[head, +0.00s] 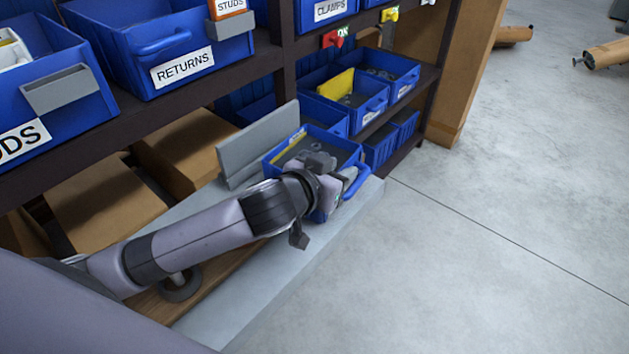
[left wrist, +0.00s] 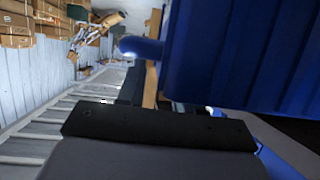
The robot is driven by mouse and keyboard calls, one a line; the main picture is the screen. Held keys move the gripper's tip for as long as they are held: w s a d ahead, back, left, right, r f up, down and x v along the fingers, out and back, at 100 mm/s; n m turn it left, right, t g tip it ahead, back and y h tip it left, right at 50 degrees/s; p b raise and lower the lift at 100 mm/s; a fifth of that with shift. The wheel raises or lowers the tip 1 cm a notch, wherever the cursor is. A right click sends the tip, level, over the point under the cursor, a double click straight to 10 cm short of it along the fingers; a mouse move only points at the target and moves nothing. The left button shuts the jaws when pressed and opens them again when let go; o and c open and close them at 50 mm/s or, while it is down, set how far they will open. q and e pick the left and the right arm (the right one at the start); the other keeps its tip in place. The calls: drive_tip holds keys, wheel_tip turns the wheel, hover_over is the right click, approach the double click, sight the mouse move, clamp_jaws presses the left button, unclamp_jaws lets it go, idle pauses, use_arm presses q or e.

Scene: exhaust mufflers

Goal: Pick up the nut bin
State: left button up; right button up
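A blue bin (head: 341,148) with a yellow strip inside its left edge stands out in front of the lower shelf, over a grey flat surface (head: 345,215). Its contents look grey and are partly hidden by my arm. No label on it can be read, so I cannot confirm it is the nut bin. My left gripper (head: 328,190) is at the bin's front, beside its blue handle (head: 357,181). The fingertips are hidden, so I cannot tell whether they grip it. In the left wrist view a ribbed blue wall (left wrist: 245,50) and a rounded blue handle (left wrist: 140,47) show close up. My right gripper is out of view.
The shelf rack (head: 285,70) holds more blue bins, including one marked RETURNS (head: 150,55) and a pair (head: 375,85) behind the near bin. A grey upright panel (head: 255,145) stands left of it. Cardboard boxes (head: 95,200) lie below.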

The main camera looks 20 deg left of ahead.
use_arm(q)
clamp_jaws()
idle(1.4)
